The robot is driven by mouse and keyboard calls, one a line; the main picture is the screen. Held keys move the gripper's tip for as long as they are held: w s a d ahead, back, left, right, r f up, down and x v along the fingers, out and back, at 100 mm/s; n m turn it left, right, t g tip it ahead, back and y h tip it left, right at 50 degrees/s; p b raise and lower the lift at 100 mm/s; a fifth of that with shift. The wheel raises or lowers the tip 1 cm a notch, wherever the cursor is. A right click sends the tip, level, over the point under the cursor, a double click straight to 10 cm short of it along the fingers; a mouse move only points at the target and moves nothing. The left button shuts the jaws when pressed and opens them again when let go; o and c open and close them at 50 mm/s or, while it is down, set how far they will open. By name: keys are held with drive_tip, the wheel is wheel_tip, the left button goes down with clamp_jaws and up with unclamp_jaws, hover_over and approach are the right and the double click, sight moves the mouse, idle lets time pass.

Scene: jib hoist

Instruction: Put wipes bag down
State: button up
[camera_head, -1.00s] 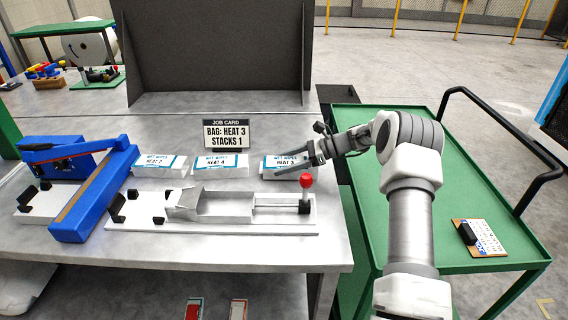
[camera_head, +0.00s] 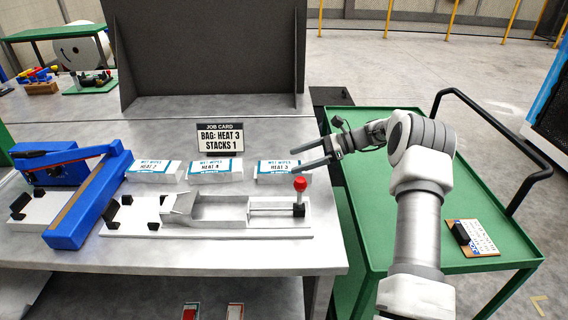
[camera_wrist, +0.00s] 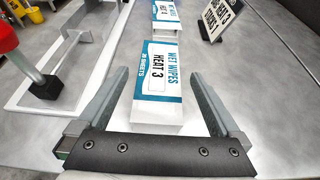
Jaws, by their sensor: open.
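Three white-and-blue wet wipes bags lie in a row on the grey bench: HEAT 2 (camera_head: 153,170), HEAT 4 (camera_head: 215,170) and HEAT 3 (camera_head: 277,171). In the wrist view the HEAT 3 bag (camera_wrist: 158,88) lies flat between and beyond the two fingers, with clear gaps on both sides. My gripper (camera_head: 313,160) is open and empty at the right end of the HEAT 3 bag; it also shows in the wrist view (camera_wrist: 157,90). The job card (camera_head: 221,138) behind the bags reads "BAG: HEAT 3, STACKS 1".
A white fixture (camera_head: 215,214) with a red-knobbed lever (camera_head: 300,184) stands in front of the bags. A blue sealer (camera_head: 85,195) is at the left. A green cart (camera_head: 400,240) stands right of the bench, with a small board (camera_head: 472,238) on it.

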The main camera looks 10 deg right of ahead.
drive_tip(key=v, duration=0.4)
drive_tip(key=shift+d, duration=0.15)
drive_tip(key=shift+s+d+r, duration=0.1)
drive_tip(key=shift+d+r, duration=0.1)
drive_tip(key=shift+s+r, duration=0.1)
drive_tip(key=shift+r, duration=0.2)
drive_tip(key=s+a+r+n+g+h, duration=0.1)
drive_tip(key=s+a+r+n+h, duration=0.85)
drive_tip(key=s+r, duration=0.55)
drive_tip(key=s+a+n+t+h, duration=0.1)
drive_tip(key=s+n+t+h, duration=0.3)
drive_tip(key=s+n, duration=1.35)
drive_tip(key=s+r+m+p, duration=0.5)
drive_tip(key=r+m+p, duration=0.1)
drive_tip(key=p, duration=0.1)
drive_tip(key=shift+s+m, duration=0.25)
drive_tip(key=shift+m, duration=0.15)
